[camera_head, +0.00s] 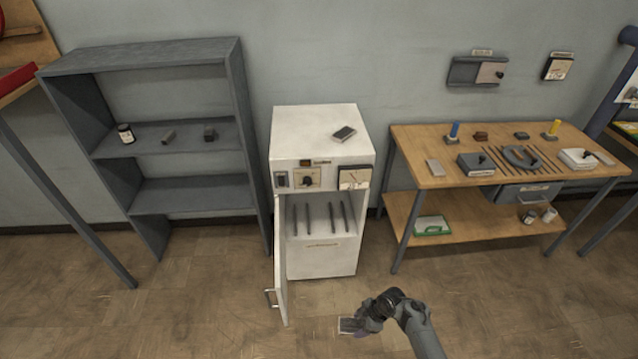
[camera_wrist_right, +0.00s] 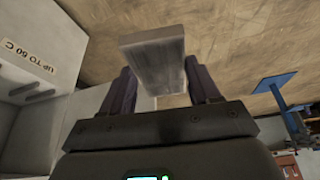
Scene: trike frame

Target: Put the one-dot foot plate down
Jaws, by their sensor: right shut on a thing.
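My right gripper (camera_head: 357,322) is shut on a grey metal plate (camera_wrist_right: 152,48), held in front of the white cabinet, low in the head view. In the right wrist view the plate stands between the two dark fingers and sticks out beyond their tips. Only a small part of it shows in the head view, beside the fingers. I cannot make out any dot on it, so I cannot confirm it is the one-dot foot plate. My left gripper is not in view.
The white cabinet (camera_head: 322,135) has its door (camera_head: 281,265) open, with several dark rods inside and a dark block (camera_head: 344,133) on top. A wooden workbench (camera_head: 440,178) at the right carries tools and parts. A grey shelf (camera_head: 175,195) at the left has free room.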

